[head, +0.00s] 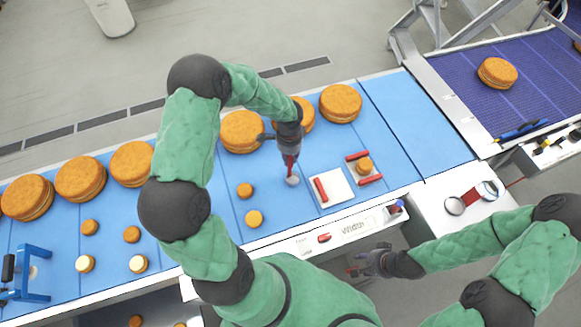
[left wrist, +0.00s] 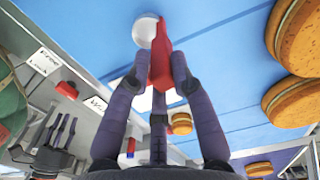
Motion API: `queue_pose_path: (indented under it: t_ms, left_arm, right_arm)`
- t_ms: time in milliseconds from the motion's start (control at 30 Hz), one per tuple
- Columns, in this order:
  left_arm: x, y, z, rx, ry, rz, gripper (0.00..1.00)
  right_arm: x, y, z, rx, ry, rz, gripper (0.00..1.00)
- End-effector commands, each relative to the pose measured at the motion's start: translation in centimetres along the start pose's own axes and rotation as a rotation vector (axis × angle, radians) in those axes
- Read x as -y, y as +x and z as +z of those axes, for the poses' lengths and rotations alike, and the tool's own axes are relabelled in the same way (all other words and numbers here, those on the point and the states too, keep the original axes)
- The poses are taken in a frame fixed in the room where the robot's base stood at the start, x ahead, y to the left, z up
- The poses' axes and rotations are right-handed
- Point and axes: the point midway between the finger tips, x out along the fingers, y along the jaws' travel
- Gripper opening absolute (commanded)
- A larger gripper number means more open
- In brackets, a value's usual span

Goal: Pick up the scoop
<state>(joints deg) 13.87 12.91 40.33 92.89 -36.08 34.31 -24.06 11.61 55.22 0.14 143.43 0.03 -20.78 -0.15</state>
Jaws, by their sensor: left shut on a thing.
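The scoop has a red handle and a pale round bowl (head: 292,181). My left gripper (head: 289,158) is shut on the red handle above the blue belt, with the bowl pointing down. In the left wrist view the red handle (left wrist: 160,58) lies between the two fingertips, and the white bowl (left wrist: 144,30) shows beyond it. I cannot tell whether the bowl touches the belt. My right gripper (head: 356,266) is in front of the belt's front rail, empty, with its fingers apart.
Large orange rounds (head: 340,103) line the back of the belt (head: 410,120). Small rounds (head: 245,191) stand left of the scoop. A white square plate (head: 332,192) with a red bar lies to its right, near a small round between red bars (head: 370,180). A blue frame (head: 38,275) stands far left.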

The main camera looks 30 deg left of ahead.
Motion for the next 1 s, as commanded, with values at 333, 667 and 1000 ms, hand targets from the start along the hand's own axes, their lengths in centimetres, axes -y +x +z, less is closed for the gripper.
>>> queue_pose_path:
  t_ms: [333,667,1000]
  left_arm:
    - [0.2,-2.2,-0.1,-0.002,-0.001,-0.004,0.0]
    - [-4.1,-8.4,0.7,-0.005,0.002,-0.006,0.0]
    - [-11.0,-11.8,2.1,-0.003,0.004,-0.003,0.0]
  right_arm:
    - [-0.1,0.4,0.0,0.0,0.0,0.0,0.4]
    - [-0.3,0.8,0.0,0.0,0.0,0.0,0.4]
    - [-0.5,1.4,-0.1,0.0,0.0,0.0,0.4]
